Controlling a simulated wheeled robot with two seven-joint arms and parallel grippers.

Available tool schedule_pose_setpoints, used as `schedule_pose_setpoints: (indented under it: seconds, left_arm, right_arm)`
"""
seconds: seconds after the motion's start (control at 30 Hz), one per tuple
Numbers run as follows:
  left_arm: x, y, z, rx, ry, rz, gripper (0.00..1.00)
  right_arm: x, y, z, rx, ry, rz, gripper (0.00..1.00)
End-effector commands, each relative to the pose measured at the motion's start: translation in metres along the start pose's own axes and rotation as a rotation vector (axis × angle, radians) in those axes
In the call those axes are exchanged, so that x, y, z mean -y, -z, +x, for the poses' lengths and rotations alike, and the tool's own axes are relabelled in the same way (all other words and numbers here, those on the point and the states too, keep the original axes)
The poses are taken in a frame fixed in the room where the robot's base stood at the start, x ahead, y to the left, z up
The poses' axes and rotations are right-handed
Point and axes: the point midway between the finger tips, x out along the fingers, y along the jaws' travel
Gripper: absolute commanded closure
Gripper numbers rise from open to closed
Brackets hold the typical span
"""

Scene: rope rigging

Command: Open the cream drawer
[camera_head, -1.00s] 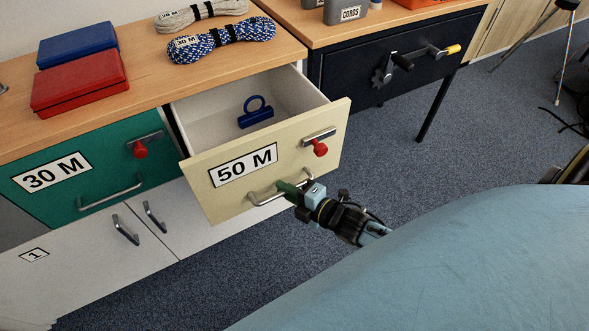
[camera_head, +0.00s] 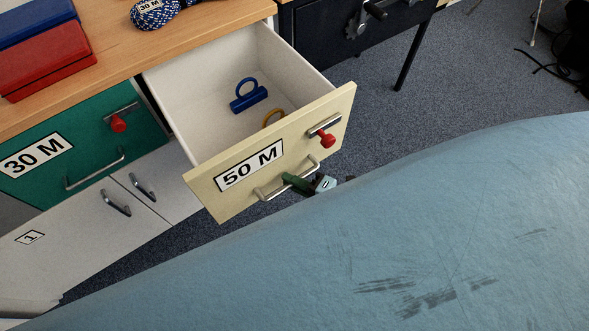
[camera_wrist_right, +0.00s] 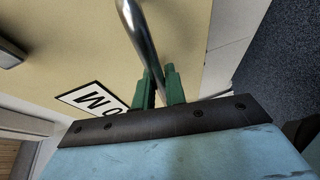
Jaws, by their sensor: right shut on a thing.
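The cream drawer (camera_head: 200,199) with the "50 M" label is pulled well out from the bench. Its inside shows a blue ring-topped object (camera_head: 248,96) and part of a yellow ring (camera_head: 273,117). A metal bar handle (camera_head: 272,191) is on its front, below a red-knobbed latch (camera_head: 326,137). My right gripper (camera_head: 293,182) is at the right part of that handle. In the right wrist view its green fingers (camera_wrist_right: 160,88) are closed around the metal handle (camera_wrist_right: 139,35). My left gripper is not in view.
A closed green "30 M" drawer (camera_head: 90,160) is to the left, above white cupboard doors (camera_head: 90,235). Red (camera_head: 45,68) and blue (camera_head: 35,20) cases and a blue rope coil (camera_head: 155,12) lie on the benchtop.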

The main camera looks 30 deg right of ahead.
Motion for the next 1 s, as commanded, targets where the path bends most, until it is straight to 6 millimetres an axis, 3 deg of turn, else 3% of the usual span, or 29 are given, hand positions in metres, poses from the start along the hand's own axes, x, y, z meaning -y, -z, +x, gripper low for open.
schedule_pose_setpoints:
  seconds: [0.3,0.33,0.47,0.77,0.87,1.0]
  left_arm:
    - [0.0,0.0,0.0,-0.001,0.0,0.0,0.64]
    - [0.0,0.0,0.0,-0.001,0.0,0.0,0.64]
    - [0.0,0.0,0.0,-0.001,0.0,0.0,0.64]
    - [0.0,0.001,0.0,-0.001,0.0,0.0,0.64]
    - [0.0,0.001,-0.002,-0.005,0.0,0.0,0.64]
    - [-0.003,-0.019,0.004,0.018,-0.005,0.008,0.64]
  right_arm:
    - [0.0,0.0,-0.001,-0.001,-0.001,-0.001,1.0]
    - [0.0,0.0,-0.001,0.0,-0.001,-0.001,0.84]
    - [0.0,0.0,-0.001,0.0,-0.001,-0.001,0.67]
    - [0.0,0.0,-0.002,0.0,0.0,0.0,0.66]
    - [0.001,0.0,-0.01,0.0,0.002,0.001,0.66]
    - [0.0,0.0,-0.035,0.0,0.005,0.0,0.66]
